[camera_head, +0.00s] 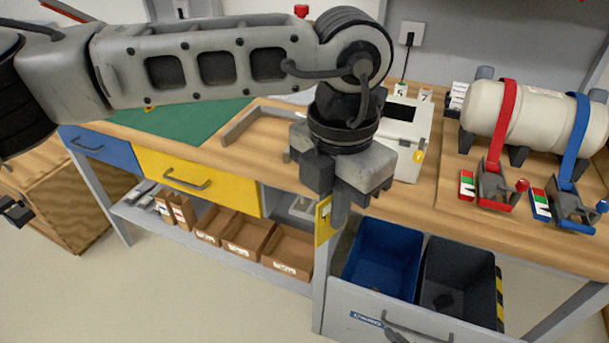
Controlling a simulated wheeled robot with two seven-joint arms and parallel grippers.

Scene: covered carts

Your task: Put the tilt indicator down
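My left gripper (334,212) hangs pointing down in front of the workbench's front edge. A small yellow plate with a pale patch, which looks like the tilt indicator (323,222), is at its fingertips. The gripper appears shut on it and holds it upright, above and left of the blue bin. Part of the plate is hidden by the fingers. My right gripper is not clearly in view.
The wooden bench top (448,205) is partly bare right of the gripper. A white box (402,150) stands behind it. A strapped tank (535,117) is at right. Below are a blue bin (382,258), a dark bin (457,270) and cardboard trays (288,250).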

